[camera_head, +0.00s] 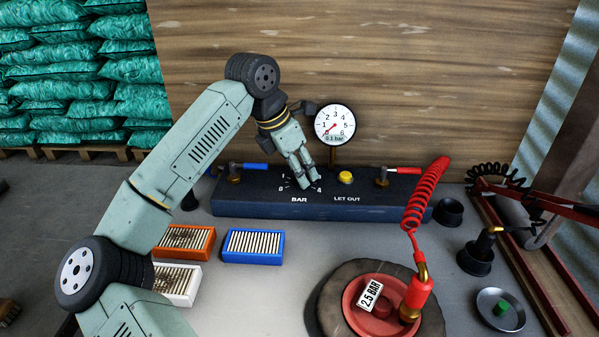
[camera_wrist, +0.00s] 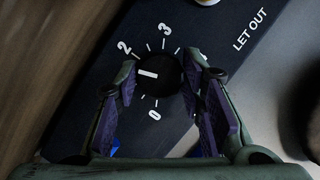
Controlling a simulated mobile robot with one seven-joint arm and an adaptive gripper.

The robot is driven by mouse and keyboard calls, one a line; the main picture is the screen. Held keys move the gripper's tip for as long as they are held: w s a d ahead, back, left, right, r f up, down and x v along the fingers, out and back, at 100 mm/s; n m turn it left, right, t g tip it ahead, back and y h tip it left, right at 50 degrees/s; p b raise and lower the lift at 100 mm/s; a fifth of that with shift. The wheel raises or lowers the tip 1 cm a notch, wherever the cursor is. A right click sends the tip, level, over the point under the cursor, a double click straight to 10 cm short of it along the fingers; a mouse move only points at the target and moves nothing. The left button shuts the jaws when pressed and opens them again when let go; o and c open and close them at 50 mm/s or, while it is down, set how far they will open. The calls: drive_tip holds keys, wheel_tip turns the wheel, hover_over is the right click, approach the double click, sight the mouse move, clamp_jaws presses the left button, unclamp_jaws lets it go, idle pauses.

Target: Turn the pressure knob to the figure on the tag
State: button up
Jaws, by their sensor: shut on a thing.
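The black pressure knob (camera_wrist: 166,68) sits on the dark control box (camera_head: 250,207) among printed figures; its white mark points left in the wrist view, between 2 and 0. My gripper (camera_head: 313,186) is shut on the knob, with one purple-padded finger on each side (camera_wrist: 164,84); the left finger covers part of the scale. In the head view my fingers hide most of the knob. The tag (camera_head: 370,294) reads 2.5 BAR and lies on the red wheel hub. The round gauge (camera_head: 335,123) reads 0.1 bar, its needle at the low end.
A yellow button (camera_head: 345,177) by LET OUT stands right of the knob. A blue-handled valve (camera_head: 254,166) and a red-handled valve (camera_head: 402,170) flank them. A coiled red hose (camera_head: 424,194) runs down to the wheel (camera_head: 434,318). Trays of rods (camera_head: 252,246) lie in front.

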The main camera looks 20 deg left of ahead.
drive_tip(key=m, duration=0.2)
drive_tip(key=m+g+h, duration=0.1)
drive_tip(key=m, duration=0.1)
drive_tip(key=shift+w+r+m+g+p, duration=0.1)
drive_tip(key=shift+m+g+p, duration=0.2)
drive_tip(key=shift+p, duration=0.1)
drive_tip(key=m+g+p, duration=0.2)
drive_tip(key=m, duration=0.3)
drive_tip(key=shift+m+h, duration=0.3)
drive_tip(key=shift+m, duration=0.1)
drive_tip(key=o, duration=1.1)
drive_tip(key=shift+o, duration=0.2)
drive_tip(key=v, duration=1.2)
drive_tip(key=shift+w, duration=0.1)
